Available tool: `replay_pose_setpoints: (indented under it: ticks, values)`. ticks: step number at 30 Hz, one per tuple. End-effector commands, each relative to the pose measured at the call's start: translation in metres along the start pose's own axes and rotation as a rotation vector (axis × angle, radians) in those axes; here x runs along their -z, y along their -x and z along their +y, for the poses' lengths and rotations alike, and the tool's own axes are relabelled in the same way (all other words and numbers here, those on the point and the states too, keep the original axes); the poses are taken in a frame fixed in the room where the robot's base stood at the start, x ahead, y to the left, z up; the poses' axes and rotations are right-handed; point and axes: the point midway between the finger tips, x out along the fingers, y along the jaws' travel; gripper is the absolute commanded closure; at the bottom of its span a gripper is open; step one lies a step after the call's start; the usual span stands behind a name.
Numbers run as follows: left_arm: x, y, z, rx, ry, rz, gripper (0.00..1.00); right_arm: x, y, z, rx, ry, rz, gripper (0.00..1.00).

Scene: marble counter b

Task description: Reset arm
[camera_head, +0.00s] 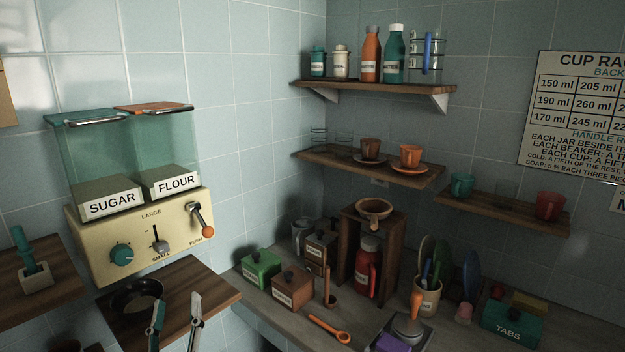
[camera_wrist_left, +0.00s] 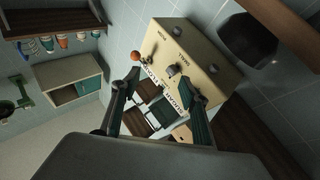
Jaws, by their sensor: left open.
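My left gripper (camera_head: 177,316) is at the bottom left of the head view, in front of the wooden shelf (camera_head: 205,278) under the dispenser. Its two fingers stand apart with nothing between them. In the left wrist view the fingers (camera_wrist_left: 155,98) are also spread, with the cream dispenser panel beyond them. A black bowl (camera_head: 136,292) sits on the shelf just behind and left of the fingers. My right gripper is not in view.
The sugar and flour dispenser (camera_head: 140,238) hangs on the tiled wall. Wall shelves hold bottles and cups.

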Motion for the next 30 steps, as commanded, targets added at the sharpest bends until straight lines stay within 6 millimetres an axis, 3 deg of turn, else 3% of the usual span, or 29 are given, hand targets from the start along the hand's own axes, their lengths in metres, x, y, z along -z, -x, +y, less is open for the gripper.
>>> replay_pose_setpoints:
  ticks: [1,4,9,13,18,23,30]
  values:
    - [-0.028,0.024,0.008,-0.075,-0.043,-0.08,0.55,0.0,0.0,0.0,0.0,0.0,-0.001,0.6]
    - [-0.077,0.069,0.02,-0.202,-0.104,-0.24,0.55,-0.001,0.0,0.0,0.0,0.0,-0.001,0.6]
    - [-0.153,0.158,0.015,-0.336,-0.198,-0.528,0.55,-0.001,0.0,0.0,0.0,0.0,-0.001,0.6]
    - [-0.198,0.231,-0.005,-0.385,-0.27,-0.744,0.55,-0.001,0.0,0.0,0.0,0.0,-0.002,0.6]
    - [-0.23,0.306,-0.039,-0.395,-0.351,-0.959,0.55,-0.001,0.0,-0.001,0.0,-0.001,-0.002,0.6]
    - [-0.24,0.341,-0.058,-0.386,-0.395,-1.057,0.55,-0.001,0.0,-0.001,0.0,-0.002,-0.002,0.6]
    - [-0.241,0.348,-0.062,-0.383,-0.403,-1.076,0.55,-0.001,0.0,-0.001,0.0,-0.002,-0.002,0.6]
